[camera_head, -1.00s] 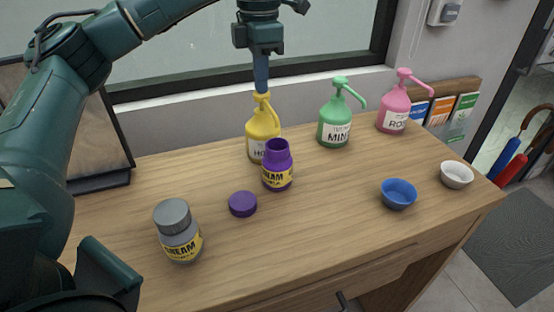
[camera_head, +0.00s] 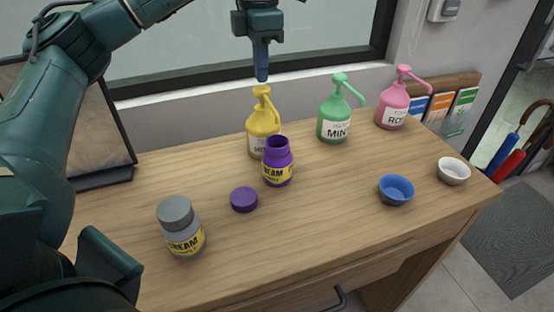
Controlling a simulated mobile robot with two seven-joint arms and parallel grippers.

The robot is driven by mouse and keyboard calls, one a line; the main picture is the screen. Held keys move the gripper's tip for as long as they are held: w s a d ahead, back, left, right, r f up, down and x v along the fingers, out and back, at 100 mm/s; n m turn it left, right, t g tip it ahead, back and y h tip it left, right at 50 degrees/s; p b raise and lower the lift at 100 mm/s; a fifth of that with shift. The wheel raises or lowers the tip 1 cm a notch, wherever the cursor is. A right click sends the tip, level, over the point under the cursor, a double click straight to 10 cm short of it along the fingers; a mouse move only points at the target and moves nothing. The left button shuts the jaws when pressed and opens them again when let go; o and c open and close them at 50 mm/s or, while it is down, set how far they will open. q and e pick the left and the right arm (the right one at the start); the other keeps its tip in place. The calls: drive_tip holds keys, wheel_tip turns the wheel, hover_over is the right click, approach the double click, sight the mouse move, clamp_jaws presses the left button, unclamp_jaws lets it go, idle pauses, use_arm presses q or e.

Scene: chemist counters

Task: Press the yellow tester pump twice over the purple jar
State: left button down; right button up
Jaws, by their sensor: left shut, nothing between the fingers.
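The yellow tester pump bottle (camera_head: 263,118) stands upright on the counter, its label partly hidden by the jar in front. The open purple jar (camera_head: 278,165), labelled in yellow, stands just in front of it, under the pump's spout side. Its purple lid (camera_head: 244,199) lies on the counter to the front left. My left gripper (camera_head: 262,78) points straight down, shut and empty, with its tips a little above the yellow pump head; a small gap shows. The dark green part at lower left is mine; my right gripper's fingers cannot be made out.
A green pump bottle (camera_head: 335,122) and a pink pump bottle (camera_head: 392,108) stand to the right. A grey jar (camera_head: 181,228) stands at front left. A blue bowl (camera_head: 396,190) and a white bowl (camera_head: 453,171) sit at right. The counter's front middle (camera_head: 310,222) is clear.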

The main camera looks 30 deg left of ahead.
sight(262, 87)
use_arm(q)
drive_tip(key=shift+f, duration=0.2)
drive_tip(key=shift+f+b, duration=0.8)
drive_tip(key=shift+f, duration=0.55)
drive_tip(key=shift+r, duration=0.15)
drive_tip(key=shift+r+p, duration=1.35)
drive_tip(key=shift+r, duration=0.05)
drive_tip(key=shift+r, duration=0.15)
wheel_tip(262, 87, up, 6)
drive_tip(key=p, duration=0.5)
drive_tip(key=shift+p, duration=0.35)
